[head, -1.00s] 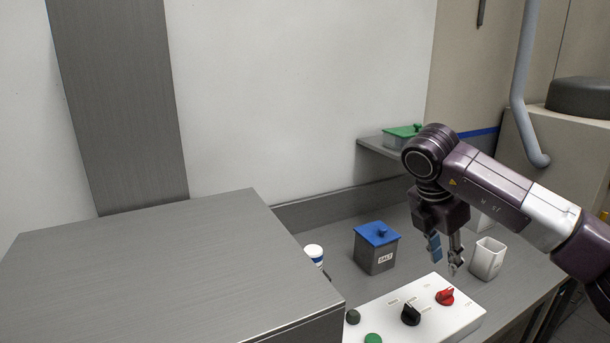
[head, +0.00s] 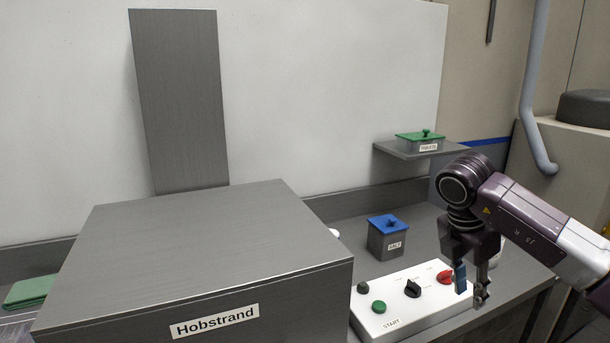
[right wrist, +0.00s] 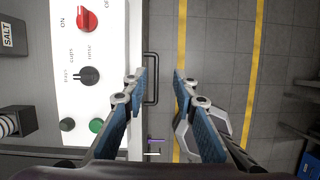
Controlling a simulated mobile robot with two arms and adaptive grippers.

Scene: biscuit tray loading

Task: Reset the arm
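My right gripper (head: 472,288) hangs pointing down at the right end of the white control panel (head: 440,313). It is open and empty. In the right wrist view its two blue-padded fingers (right wrist: 160,75) are spread apart, with floor and the bench's front handle (right wrist: 152,80) visible between and beyond them. Nothing lies between the fingertips. My left gripper is in neither view.
The panel carries a red knob (head: 446,277), a black knob (head: 413,288) and a green button (head: 379,307). A blue-lidded salt box (head: 388,243) stands behind it. The large grey Hobstrand machine (head: 200,260) fills the left. A green-lidded box (head: 420,142) sits on a shelf.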

